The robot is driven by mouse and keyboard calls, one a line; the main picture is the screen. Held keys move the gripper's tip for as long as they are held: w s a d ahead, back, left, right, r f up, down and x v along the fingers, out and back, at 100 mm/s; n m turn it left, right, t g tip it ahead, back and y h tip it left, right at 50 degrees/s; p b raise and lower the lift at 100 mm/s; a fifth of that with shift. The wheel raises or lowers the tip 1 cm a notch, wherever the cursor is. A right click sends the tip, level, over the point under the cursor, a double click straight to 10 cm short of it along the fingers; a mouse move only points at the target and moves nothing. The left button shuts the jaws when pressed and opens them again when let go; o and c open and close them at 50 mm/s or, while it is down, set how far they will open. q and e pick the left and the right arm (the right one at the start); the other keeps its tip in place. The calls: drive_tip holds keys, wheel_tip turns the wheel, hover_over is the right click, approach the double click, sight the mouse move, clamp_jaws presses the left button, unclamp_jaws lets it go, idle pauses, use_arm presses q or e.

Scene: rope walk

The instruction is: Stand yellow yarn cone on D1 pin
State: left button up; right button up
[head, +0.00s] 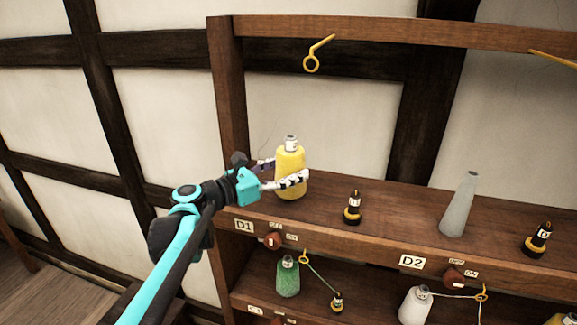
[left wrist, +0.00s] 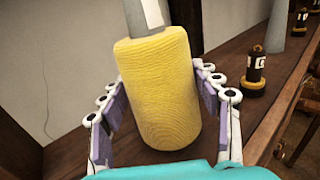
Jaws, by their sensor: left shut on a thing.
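The yellow yarn cone (head: 290,172) is upright at the left end of the upper shelf, above the D1 label (head: 244,226). My left gripper (head: 281,178) has its fingers on both sides of the cone and is shut on it. In the left wrist view the yellow cone (left wrist: 155,90) sits between the two fingers, slightly tilted in the picture, with a grey tip on top. The D1 pin is not visible; I cannot tell whether the cone is on it or touching the shelf. My right gripper is not in view.
A black and brass fitting (head: 353,208) stands right of the cone. Farther right are a bare grey cone (head: 459,205) and another fitting (head: 538,240). A yellow hook (head: 315,56) hangs above. The lower shelf holds a green cone (head: 288,277) and a white cone (head: 414,305).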

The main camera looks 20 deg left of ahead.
use_arm(q)
drive_tip(key=shift+a+f, duration=0.1)
drive_tip(key=shift+f, duration=0.4)
drive_tip(key=shift+s+a, duration=0.3)
drive_tip(key=shift+s, duration=0.1)
drive_tip(key=shift+w+d+f, duration=0.1)
drive_tip(key=shift+w+d, duration=0.1)
drive_tip(key=shift+w, duration=0.05)
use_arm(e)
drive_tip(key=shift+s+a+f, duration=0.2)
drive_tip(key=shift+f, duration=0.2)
use_arm(q)
drive_tip(key=shift+s+a, duration=0.2)
drive_tip(key=shift+s, duration=0.05)
drive_tip(key=shift+d+b, duration=0.1)
drive_tip(key=shift+b, duration=0.2)
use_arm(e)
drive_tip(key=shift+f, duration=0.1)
use_arm(q)
drive_tip(key=shift+f+b, duration=0.45)
drive_tip(key=shift+f, duration=0.1)
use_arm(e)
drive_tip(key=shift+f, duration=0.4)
use_arm(q)
drive_tip(key=o, duration=1)
